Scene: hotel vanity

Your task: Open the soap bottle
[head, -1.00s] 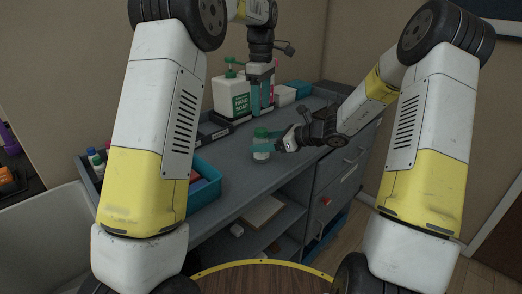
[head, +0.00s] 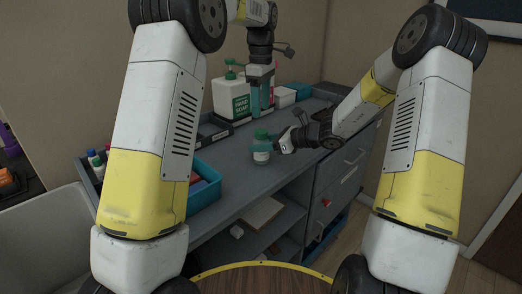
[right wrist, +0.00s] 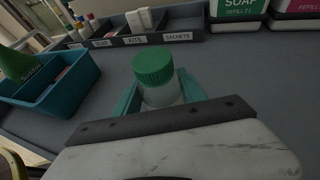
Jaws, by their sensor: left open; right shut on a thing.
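The small clear soap bottle (head: 261,155) with a green cap stands upright on the grey counter, near its front edge. In the right wrist view its green cap (right wrist: 153,65) is on, between my teal fingers. My right gripper (head: 272,144) is low at the counter, coming from the right, and is shut on the bottle body below the cap; it also shows in the right wrist view (right wrist: 160,92). My left gripper (head: 261,103) is open and empty, pointing down above the counter behind the bottle, in front of the large hand soap bottles.
A large white hand soap bottle (head: 232,99) with a green pump stands at the back. Labelled organiser trays (head: 214,134) run along the wall. A teal bin (head: 205,190) sits at the left front. Bare counter surrounds the small bottle.

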